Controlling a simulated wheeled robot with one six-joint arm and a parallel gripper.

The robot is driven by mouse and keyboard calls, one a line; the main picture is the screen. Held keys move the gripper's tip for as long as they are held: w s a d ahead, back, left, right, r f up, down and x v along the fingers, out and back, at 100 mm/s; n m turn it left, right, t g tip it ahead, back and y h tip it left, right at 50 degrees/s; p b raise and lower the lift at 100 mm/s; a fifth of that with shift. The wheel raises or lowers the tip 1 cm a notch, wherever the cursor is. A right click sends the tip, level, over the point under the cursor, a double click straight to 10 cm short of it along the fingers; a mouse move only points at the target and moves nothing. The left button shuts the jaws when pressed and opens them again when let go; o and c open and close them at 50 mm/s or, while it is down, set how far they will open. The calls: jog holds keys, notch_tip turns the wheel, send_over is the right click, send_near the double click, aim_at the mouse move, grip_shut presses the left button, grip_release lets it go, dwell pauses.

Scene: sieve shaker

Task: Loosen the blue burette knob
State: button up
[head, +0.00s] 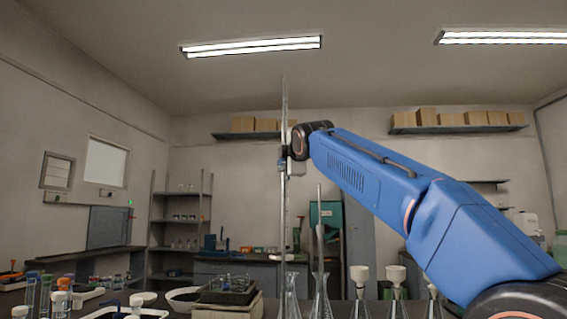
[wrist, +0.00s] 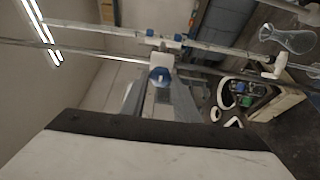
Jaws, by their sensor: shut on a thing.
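The tall glass burette (head: 284,103) stands upright in the middle of the head view. In the wrist view the burette (wrist: 95,27) runs sideways across the top. The blue burette knob (wrist: 160,75) is in the middle of the wrist view, in front of the clamp fittings. My gripper (head: 287,158) is at the burette at the end of my blue arm. It is shut on the blue knob; the contact itself is small and partly hidden in both views.
Several glass flasks (head: 320,298) stand on the front bench below the burette, some with white funnels (head: 359,275). A dark tray on a balance (head: 228,291) is left of them. A thin metal rod (head: 319,225) rises right of the burette. The air left of the burette is clear.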

jog(key=o, duration=1)
jog(key=shift+o, duration=0.2)
jog(key=shift+s+d, duration=0.2)
jog(key=shift+s, duration=0.3)
jog(key=v, duration=1.6)
jog(key=shift+s, duration=0.15)
